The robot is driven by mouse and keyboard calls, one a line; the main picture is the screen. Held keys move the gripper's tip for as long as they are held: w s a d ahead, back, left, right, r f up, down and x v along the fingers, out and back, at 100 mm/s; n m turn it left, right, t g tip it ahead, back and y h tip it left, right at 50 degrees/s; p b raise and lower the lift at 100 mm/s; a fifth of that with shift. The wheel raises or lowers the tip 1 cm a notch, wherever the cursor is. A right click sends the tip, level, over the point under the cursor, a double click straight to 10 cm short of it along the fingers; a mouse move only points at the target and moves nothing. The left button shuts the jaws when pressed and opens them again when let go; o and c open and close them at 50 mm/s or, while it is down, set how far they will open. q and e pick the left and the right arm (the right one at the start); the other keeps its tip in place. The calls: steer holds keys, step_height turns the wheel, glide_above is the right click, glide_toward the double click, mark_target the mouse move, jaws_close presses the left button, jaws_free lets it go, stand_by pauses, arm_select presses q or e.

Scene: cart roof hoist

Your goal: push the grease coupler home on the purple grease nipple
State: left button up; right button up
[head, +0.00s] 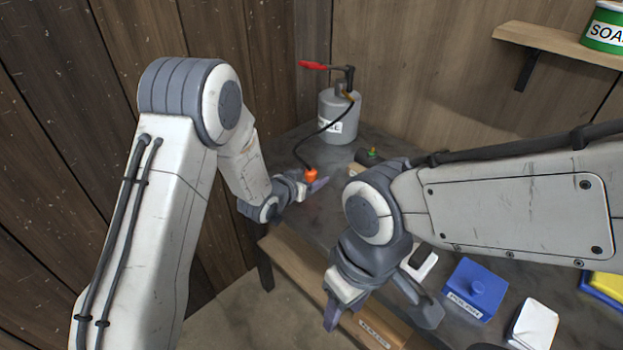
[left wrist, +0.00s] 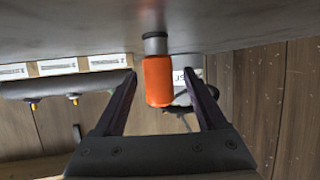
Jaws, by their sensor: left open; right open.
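The orange grease coupler (head: 311,175) sits at the end of a black hose from a grey grease pump (head: 335,115) with a red handle. My left gripper (head: 313,186) is open at the coupler. In the left wrist view the orange coupler (left wrist: 158,82), with a metal collar (left wrist: 155,43), shows between the two spread fingers, with a gap on each side. The purple grease nipple cannot be made out in either view. My right gripper (head: 342,308) is open and empty, low in the head view near the bench's front edge.
The grey bench (head: 318,228) holds a dark part with a green tip (head: 371,153), a blue labelled box (head: 474,290), a white block (head: 534,324) and a yellow-and-blue item (head: 605,286). A wooden shelf (head: 553,40) holds a green soap can (head: 605,30). Plank walls stand behind.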

arm_select(q)
steer(key=x, duration=0.3)
steer(key=shift+w+d+f, duration=0.1)
steer(key=shift+f, duration=0.05)
steer(key=shift+c, duration=0.3)
jaws_close()
